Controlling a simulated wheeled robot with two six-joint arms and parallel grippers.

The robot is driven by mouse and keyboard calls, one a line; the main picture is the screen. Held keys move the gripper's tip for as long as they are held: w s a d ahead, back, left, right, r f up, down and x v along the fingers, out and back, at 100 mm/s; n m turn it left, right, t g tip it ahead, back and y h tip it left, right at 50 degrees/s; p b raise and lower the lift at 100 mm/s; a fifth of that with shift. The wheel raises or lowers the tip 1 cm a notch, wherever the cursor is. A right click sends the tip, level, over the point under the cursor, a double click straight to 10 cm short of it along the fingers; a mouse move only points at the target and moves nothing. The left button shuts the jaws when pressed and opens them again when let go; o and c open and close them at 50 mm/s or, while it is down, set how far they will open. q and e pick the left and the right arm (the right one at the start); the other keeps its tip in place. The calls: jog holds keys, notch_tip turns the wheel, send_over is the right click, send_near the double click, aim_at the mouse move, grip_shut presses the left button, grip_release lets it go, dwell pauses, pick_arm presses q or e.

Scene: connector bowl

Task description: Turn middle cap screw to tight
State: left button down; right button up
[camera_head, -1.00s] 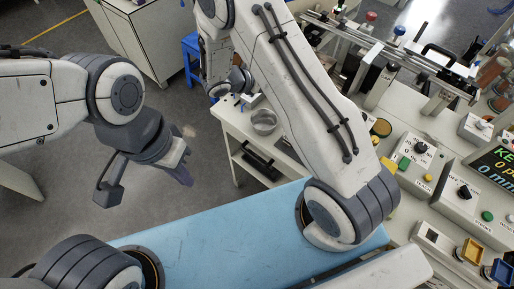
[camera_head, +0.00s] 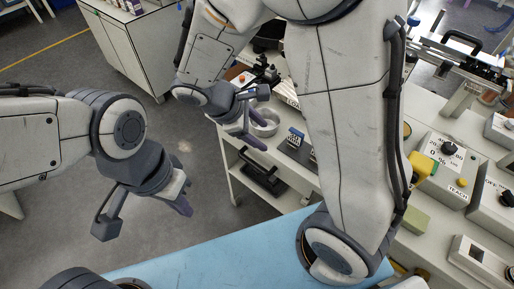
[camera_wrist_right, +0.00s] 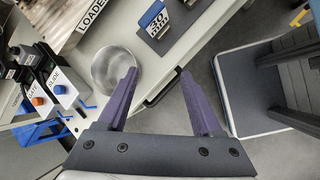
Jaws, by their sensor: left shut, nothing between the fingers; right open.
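I cannot make out a middle cap screw in either view. My right gripper (camera_head: 248,124) is in front of the side bench in the head view, beside a round metal bowl (camera_head: 267,126). In the right wrist view the two purple fingers of this gripper (camera_wrist_right: 158,72) are spread apart with nothing between them. The bowl (camera_wrist_right: 108,62) shows just past the left finger there. My left gripper (camera_head: 184,206) hangs over the floor at the left, shut and empty, away from the benches.
A blue-topped card stand (camera_wrist_right: 153,18) stands on the side bench (camera_wrist_right: 205,40). A console with a black knob (camera_head: 448,148) is at the right of the head view. My right arm hides much of the benches.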

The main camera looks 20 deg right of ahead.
jog(key=shift+s+a+f+m+y+b, duration=0.2)
jog(key=shift+s+a, duration=0.15)
jog(key=shift+s, duration=0.1)
jog(key=shift+s+a+f+m+y+b, duration=0.2)
jog(key=shift+s+a, duration=0.1)
jog(key=shift+s, duration=0.15)
